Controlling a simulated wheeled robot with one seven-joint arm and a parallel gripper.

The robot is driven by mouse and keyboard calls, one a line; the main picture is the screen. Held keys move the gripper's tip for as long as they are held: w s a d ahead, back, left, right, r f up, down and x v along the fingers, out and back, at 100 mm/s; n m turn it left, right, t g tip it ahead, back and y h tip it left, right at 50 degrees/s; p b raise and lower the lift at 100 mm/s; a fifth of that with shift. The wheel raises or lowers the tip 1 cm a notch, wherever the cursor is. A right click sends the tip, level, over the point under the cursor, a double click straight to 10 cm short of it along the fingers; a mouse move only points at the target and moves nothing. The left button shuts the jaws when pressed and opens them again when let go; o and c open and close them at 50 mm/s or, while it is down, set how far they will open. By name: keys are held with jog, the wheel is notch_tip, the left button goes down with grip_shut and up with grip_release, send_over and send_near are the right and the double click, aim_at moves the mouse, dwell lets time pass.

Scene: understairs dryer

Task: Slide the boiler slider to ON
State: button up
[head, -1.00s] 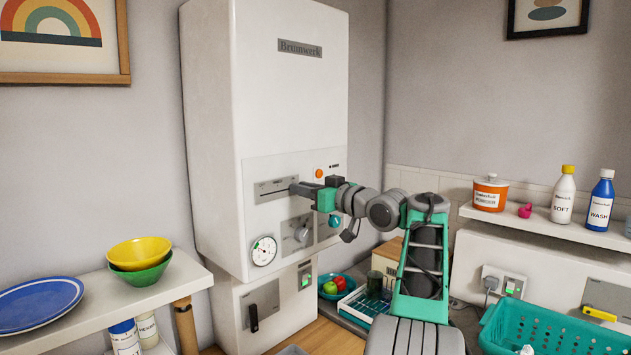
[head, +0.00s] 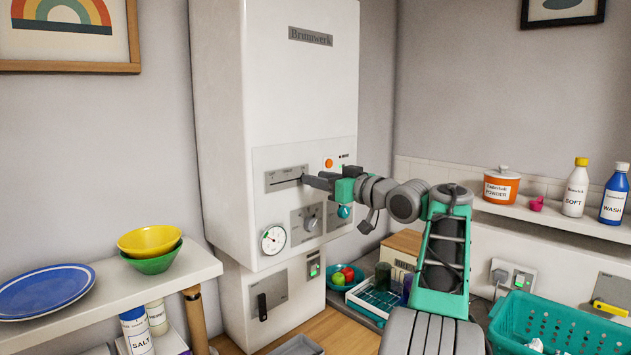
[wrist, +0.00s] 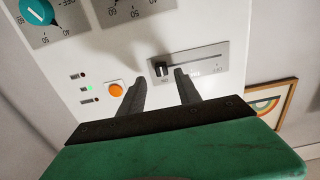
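The boiler (head: 280,85) is a tall white cabinet on the wall. Its slider plate (head: 276,183) is grey with a horizontal slot; the plate also shows in the wrist view (wrist: 205,62). The small black slider knob (wrist: 161,69) sits at the slot's left end in the wrist view, which is the right end in the head view. The end labels are too small to read surely. My gripper (wrist: 161,74) is open, its dark fingertips on either side of the knob in the picture. I cannot tell whether they touch it. In the head view my gripper (head: 306,180) partly covers the plate's right end.
An orange button (wrist: 115,89) and small indicator lights are beside the plate. A teal knob (wrist: 37,11) and pressure gauge (head: 273,239) are also on the panel. A shelf with bowls (head: 150,248) stands left; a teal basket (head: 545,325) is at lower right.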

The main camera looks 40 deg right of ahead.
jog(key=s+b, duration=0.1)
jog(key=s, duration=0.5)
jog(key=shift+d, duration=0.3)
